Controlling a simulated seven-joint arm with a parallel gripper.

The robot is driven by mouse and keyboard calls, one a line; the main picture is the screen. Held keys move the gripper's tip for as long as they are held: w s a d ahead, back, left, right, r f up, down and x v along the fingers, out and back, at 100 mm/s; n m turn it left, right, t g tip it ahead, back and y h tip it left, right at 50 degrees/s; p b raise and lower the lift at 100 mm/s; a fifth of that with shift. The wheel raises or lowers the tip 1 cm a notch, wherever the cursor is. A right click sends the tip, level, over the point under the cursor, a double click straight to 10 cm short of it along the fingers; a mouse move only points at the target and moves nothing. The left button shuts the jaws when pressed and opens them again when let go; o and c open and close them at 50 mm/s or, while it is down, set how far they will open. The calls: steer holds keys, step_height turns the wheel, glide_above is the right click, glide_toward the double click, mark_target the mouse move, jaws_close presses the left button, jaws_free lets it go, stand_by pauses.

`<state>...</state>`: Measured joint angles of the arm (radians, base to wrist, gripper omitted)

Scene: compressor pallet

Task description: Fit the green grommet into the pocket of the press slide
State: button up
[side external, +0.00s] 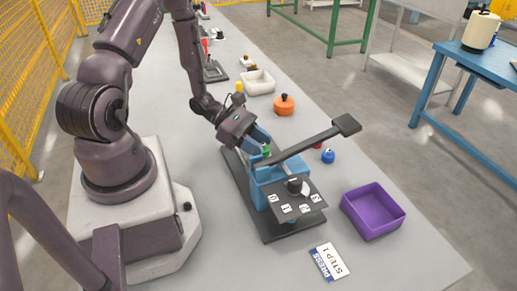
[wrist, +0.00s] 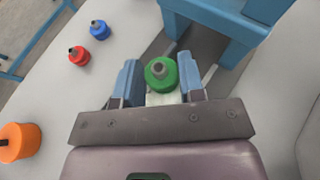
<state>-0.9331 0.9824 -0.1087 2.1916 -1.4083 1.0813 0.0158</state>
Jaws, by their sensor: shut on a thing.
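The green grommet (wrist: 161,74) is a round green piece with a grey stub on top. It sits between the two blue fingers of my gripper (wrist: 160,82), which is shut on it. In the side view a bit of the grommet (side external: 266,151) shows beside my gripper (side external: 262,143), close to the blue press (side external: 262,175). A pale block, perhaps the press slide (wrist: 162,99), shows just under the grommet in the wrist view. Its pocket is hidden, and I cannot tell whether the grommet touches it.
The press has a long dark lever (side external: 305,145) and a dial panel (side external: 296,200). Blue (side external: 328,156) and red (wrist: 78,56) grommets and an orange piece (side external: 284,104) stand nearby. A purple bin (side external: 373,211) and a PRESS STEP 1 card (side external: 329,262) lie at the front.

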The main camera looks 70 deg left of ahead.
steer(key=shift+f, duration=0.95)
steer(key=shift+f, duration=0.1)
steer(key=shift+f, duration=0.5)
steer(key=o, duration=1)
steer(key=shift+r, duration=0.1)
